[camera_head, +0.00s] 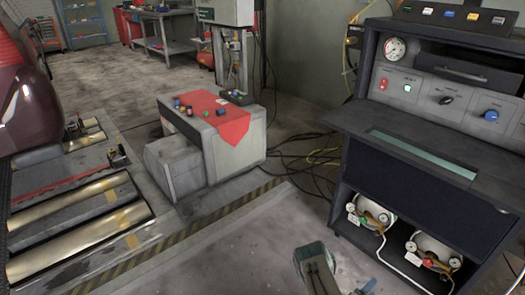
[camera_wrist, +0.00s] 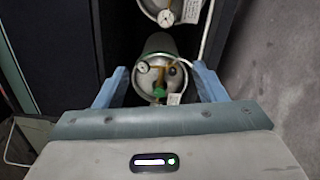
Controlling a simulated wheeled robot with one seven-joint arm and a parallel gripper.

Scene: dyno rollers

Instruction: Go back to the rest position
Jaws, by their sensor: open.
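My gripper (camera_wrist: 160,69) is open in the wrist view, its two blue fingers spread wide with nothing held between them. Beyond the fingers is a grey gas cylinder (camera_wrist: 160,48) with a round gauge and a green knob. I cannot tell its exact distance from the fingertips. In the head view, part of my arm (camera_head: 317,270) shows at the bottom centre.
A dark control cabinet (camera_head: 425,170) stands at right, with two cylinders, left (camera_head: 372,214) and right (camera_head: 435,252), on its lower shelf. A grey block (camera_head: 240,145) with a red cloth (camera_head: 212,116) stands centre-left. Cables (camera_head: 300,155) lie between. Rollers (camera_head: 85,215) and a car (camera_head: 20,85) are left.

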